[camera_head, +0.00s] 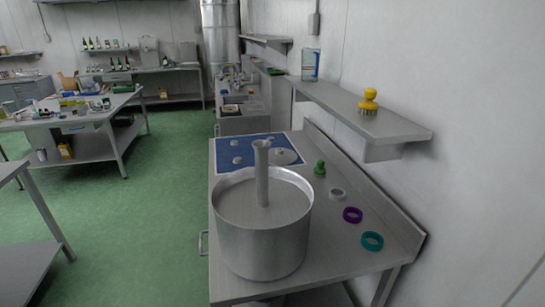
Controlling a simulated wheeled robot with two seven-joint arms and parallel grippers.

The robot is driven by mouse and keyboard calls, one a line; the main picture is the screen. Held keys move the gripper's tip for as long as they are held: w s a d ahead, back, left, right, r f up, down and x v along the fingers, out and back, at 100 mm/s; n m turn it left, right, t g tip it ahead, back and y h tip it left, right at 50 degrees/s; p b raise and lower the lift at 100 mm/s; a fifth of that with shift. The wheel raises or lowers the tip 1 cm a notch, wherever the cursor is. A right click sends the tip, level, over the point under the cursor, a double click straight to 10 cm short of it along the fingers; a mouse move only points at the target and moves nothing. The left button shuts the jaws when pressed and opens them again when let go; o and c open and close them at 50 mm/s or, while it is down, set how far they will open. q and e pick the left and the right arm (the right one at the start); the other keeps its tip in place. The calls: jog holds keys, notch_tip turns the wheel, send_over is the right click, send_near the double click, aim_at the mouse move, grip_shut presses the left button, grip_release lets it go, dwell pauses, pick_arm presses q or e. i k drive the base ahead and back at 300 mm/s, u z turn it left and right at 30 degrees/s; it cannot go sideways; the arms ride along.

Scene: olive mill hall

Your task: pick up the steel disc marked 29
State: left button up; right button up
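A blue mat (222,154) lies on the steel counter (330,240) behind the big pot. A large pale round disc (286,157) with a small raised centre lies on the mat's right part. Smaller pale round pieces lie on its left part, one near (237,160) and one farther back (236,144). I cannot read any number on them, so I cannot tell which is the disc marked 29. The pot and the upright grey post hide part of the mat. Neither of my grippers is in view.
A large steel pot (262,245) with an upright grey post (262,172) fills the counter's front left. A green knobbed piece (320,168), white ring (337,194), purple ring (352,215) and teal ring (372,241) line the right. A wall shelf (350,103) overhangs; green floor (150,215) is open left.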

aim_at(277, 156)
jog(key=k, duration=0.5)
jog(key=u, duration=1.6)
jog(key=i, duration=3.8)
jog(key=z, duration=4.15)
